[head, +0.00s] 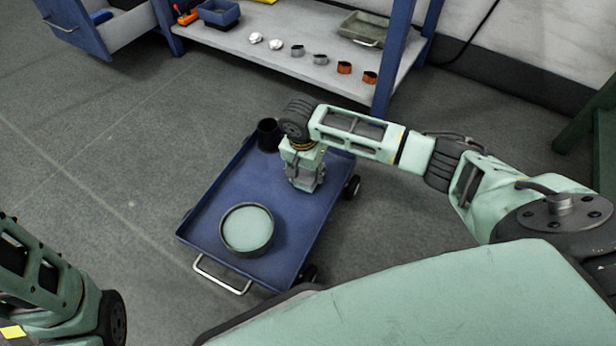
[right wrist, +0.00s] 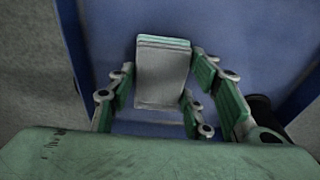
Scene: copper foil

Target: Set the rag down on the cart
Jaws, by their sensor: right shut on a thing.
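The blue cart (head: 212,208) stands on the floor in the middle of the head view, with a flat rimmed top and a metal handle at its near end. My right gripper (head: 305,182) is over the far right part of the cart top, pointing down. In the right wrist view its fingers are shut on the rag (right wrist: 162,78), a folded grey block with a pale teal layer along one edge. The blue cart top shows behind the rag. I cannot tell whether the rag touches it. My left arm shows at the lower left of the head view; its gripper is out of sight.
On the cart are a round dish with a pale green top (head: 247,229) near the handle and a dark cup (head: 269,134) at the far left corner. The cart's left middle is bare. A shelf bench (head: 300,66) with several small parts stands behind.

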